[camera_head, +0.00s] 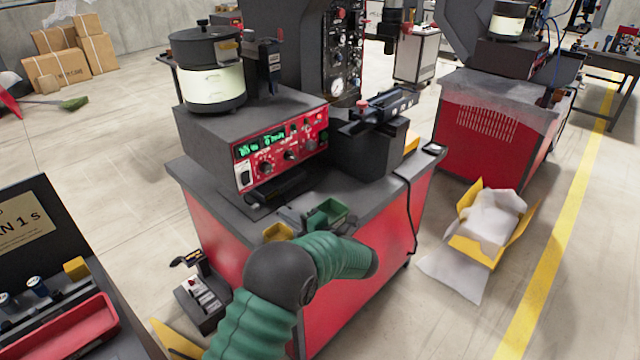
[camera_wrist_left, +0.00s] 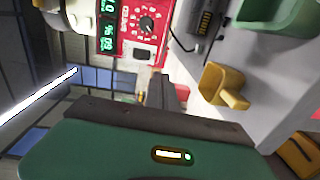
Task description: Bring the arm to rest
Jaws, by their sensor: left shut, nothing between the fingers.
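My left arm, in a green ribbed sleeve, comes in from the bottom of the head view and bends at a dark joint in front of the red bench. My left gripper (camera_head: 291,216) shows only in small part, as grey pieces at the bench's front edge, between a yellow bin (camera_head: 277,232) and a green bin (camera_head: 327,213). In the left wrist view the gripper's fingers (camera_wrist_left: 178,92) are shut and empty. The yellow bin (camera_wrist_left: 223,86) and green bin (camera_wrist_left: 278,22) show there too. My right gripper is not in view.
The feeder's red control panel (camera_head: 283,147) and a round bowl unit (camera_head: 210,70) stand on the red bench (camera_head: 222,226). A red tray (camera_head: 65,335) lies at the lower left. An open yellow carton (camera_head: 478,247) sits on the floor at right. A dark cable hangs down the bench's right side.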

